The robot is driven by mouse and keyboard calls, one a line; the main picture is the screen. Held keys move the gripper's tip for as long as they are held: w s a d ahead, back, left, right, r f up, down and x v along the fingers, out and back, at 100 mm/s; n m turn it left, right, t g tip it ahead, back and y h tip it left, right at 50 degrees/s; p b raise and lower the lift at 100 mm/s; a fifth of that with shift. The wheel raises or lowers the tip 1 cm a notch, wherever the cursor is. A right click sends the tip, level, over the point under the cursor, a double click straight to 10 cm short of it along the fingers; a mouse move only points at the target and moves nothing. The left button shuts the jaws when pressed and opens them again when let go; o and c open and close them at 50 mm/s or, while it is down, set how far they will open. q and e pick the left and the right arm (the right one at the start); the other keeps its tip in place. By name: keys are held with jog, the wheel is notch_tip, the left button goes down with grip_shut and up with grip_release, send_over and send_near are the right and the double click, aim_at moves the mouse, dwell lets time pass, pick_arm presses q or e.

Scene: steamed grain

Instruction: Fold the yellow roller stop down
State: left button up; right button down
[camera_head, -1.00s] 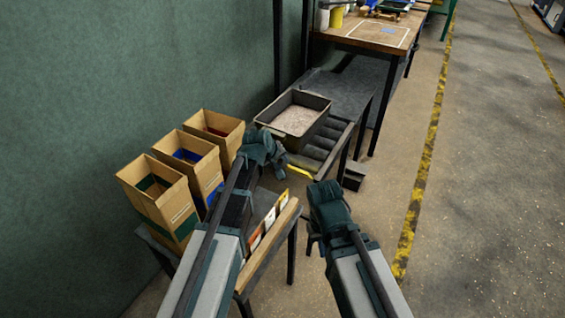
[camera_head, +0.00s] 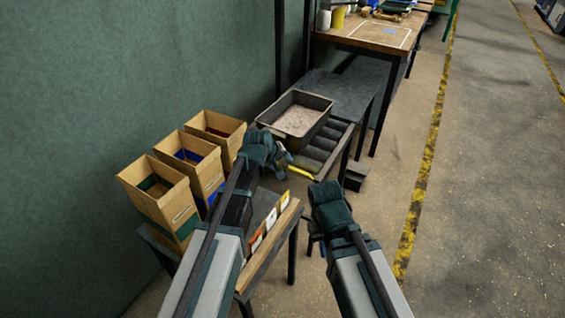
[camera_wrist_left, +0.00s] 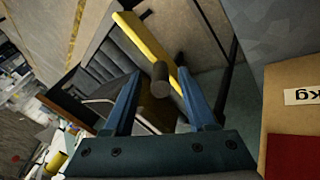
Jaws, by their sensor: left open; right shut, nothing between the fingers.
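The yellow roller stop (camera_head: 303,173) is a bar at the near end of the dark roller track, close to my left gripper (camera_head: 284,158). In the left wrist view the yellow stop (camera_wrist_left: 147,44) runs slanting between my left gripper's blue fingers (camera_wrist_left: 160,76). A dark round knob (camera_wrist_left: 160,84) on it appears between the open fingers; I cannot tell whether they touch it. My right gripper (camera_head: 315,244) is shut and empty, low beside the near table, apart from the stop. Its fingers are mostly hidden behind its wrist.
A dark tray of pale grain (camera_head: 327,103) stands beside the rollers (camera_head: 321,144). Cardboard bins (camera_head: 172,209) line the wall on the left. A near table with a wooden edge (camera_head: 268,250) carries coloured cards. The floor on the right is clear.

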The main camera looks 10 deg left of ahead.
pick_arm(q)
jog(key=p+v, duration=1)
jog(key=v, duration=0.3)
jog(key=shift+s, duration=0.2)
jog(key=shift+a+r, duration=0.1)
jog(key=shift+p, duration=0.3)
jog(key=shift+c, duration=0.8)
jog(key=w+m+p, duration=0.1)
jog(key=w+r+m+p, duration=0.1)
jog(key=w, duration=0.1)
jog(key=w+r+m+g+p, duration=0.1)
jog(key=w+m, duration=0.1)
jog(key=shift+w+d+r, duration=0.1)
jog(key=shift+d, duration=0.3)
jog(key=c, duration=0.7)
jog(key=w+m+p, duration=0.1)
jog(key=w+m, duration=0.1)
jog(key=m, duration=0.1)
jog(key=w+r+m+g+p, duration=0.1)
jog(key=shift+w+d+r+m+p, duration=0.1)
jog(key=shift+w+d+m+p, duration=0.2)
jog(key=shift+d, duration=0.1)
grip_shut()
jog(key=shift+m, duration=0.3)
